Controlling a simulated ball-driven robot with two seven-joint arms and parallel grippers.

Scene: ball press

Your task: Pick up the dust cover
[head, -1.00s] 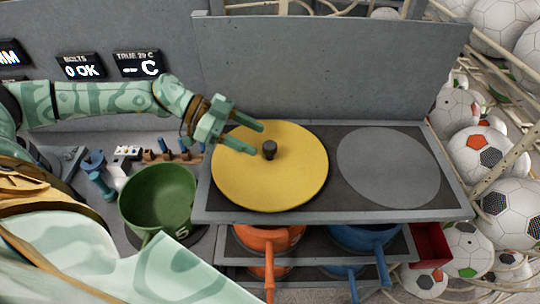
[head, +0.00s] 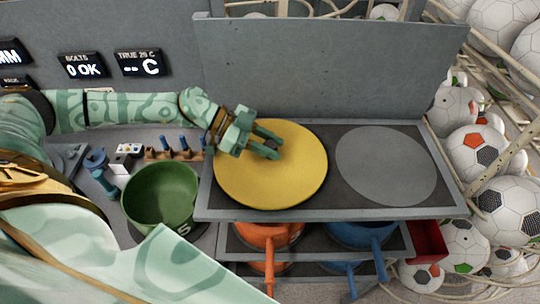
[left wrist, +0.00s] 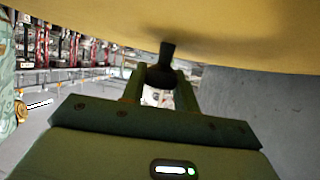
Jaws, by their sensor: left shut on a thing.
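The dust cover, a round yellow disc (head: 270,185), lies flat on the left part of the grey shelf top. Its dark knob (left wrist: 166,62) shows between my fingers in the left wrist view; in the head view the fingers mostly hide it. My left gripper (head: 274,146) reaches in from the left over the cover and is shut on the knob. I see no clear gap of height between cover and shelf. My right gripper is not in view.
A round grey plate (head: 388,165) lies right of the cover, with a grey upright panel (head: 330,70) behind. A green pot (head: 160,195) stands at left. Orange (head: 262,235) and blue (head: 362,235) pans sit below. Several footballs (head: 505,205) fill the right side.

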